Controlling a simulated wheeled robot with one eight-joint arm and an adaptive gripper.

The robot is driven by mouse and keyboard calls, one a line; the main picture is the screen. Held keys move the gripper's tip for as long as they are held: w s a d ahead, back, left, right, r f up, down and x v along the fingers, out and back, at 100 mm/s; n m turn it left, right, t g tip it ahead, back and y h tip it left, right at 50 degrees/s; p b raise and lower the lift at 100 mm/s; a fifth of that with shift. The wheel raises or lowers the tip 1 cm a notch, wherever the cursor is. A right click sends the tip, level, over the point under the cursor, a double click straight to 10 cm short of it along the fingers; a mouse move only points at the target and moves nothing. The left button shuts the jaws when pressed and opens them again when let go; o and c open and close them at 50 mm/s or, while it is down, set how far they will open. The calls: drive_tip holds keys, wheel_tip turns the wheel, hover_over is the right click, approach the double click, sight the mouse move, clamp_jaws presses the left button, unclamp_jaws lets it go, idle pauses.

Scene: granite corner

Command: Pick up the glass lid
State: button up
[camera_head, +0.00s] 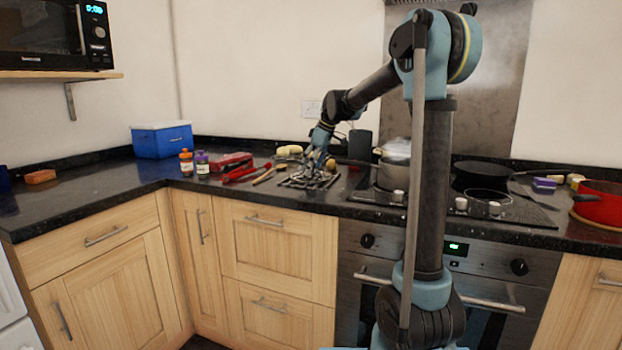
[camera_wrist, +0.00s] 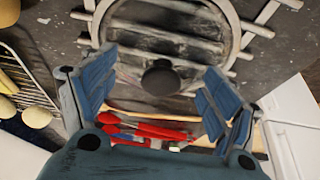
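The glass lid (camera_wrist: 170,28) shows in the wrist view as a round clear disc with a grey rim and a dark knob (camera_wrist: 160,79). It lies over a metal rack (camera_wrist: 262,29), whose bars show through the glass. My gripper (camera_wrist: 157,82) is open, with one blue finger on each side of the knob and nothing held. In the head view my gripper (camera_head: 318,164) is low over the rack (camera_head: 309,181) on the dark counter; the lid cannot be made out clearly there. Whether the fingers touch the knob cannot be told.
A lidded pot (camera_head: 396,172) stands on the hob just right of my gripper. Red-handled utensils (camera_head: 240,173) and two small bottles (camera_head: 194,163) lie or stand to the left. A blue box (camera_head: 161,141) is in the corner. The left counter front is mostly clear.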

drive_tip(key=c, duration=0.7)
drive_tip(key=shift+r, duration=0.1)
